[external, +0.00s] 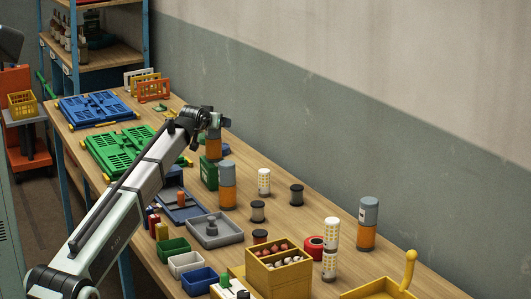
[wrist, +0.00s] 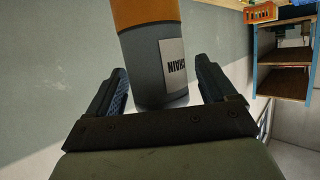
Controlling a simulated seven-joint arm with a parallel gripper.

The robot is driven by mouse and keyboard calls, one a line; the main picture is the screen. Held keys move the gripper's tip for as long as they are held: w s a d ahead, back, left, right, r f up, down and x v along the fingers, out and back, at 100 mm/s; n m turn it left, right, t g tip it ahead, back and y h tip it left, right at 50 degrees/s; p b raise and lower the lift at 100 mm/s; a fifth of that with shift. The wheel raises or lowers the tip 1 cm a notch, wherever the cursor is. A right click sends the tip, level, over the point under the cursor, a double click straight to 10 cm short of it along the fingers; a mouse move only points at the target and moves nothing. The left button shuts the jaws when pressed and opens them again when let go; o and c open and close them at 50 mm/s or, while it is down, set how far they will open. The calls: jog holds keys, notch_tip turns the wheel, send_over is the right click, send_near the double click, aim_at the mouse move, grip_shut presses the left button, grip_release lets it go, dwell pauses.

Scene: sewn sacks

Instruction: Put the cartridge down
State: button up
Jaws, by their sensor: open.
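A cartridge with a grey end and an orange body (external: 214,146) is at my gripper (external: 213,122) in the external view. In the wrist view the cartridge (wrist: 152,62) sits between the two fingers of my gripper (wrist: 162,72). The fingers are spread, with a visible gap on the right side. A white label with dark lettering shows on its grey part. In the external view its lower end is just above or behind a green box (external: 209,173); I cannot tell what it rests on.
Similar cartridges stand nearer on the bench (external: 227,186) and at the right (external: 368,222). A grey tray (external: 215,230), small bins, spools and a yellow box (external: 279,268) crowd the front. Blue (external: 92,108) and green (external: 120,150) panels lie at the far left.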

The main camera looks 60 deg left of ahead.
jog(key=v, duration=1.1)
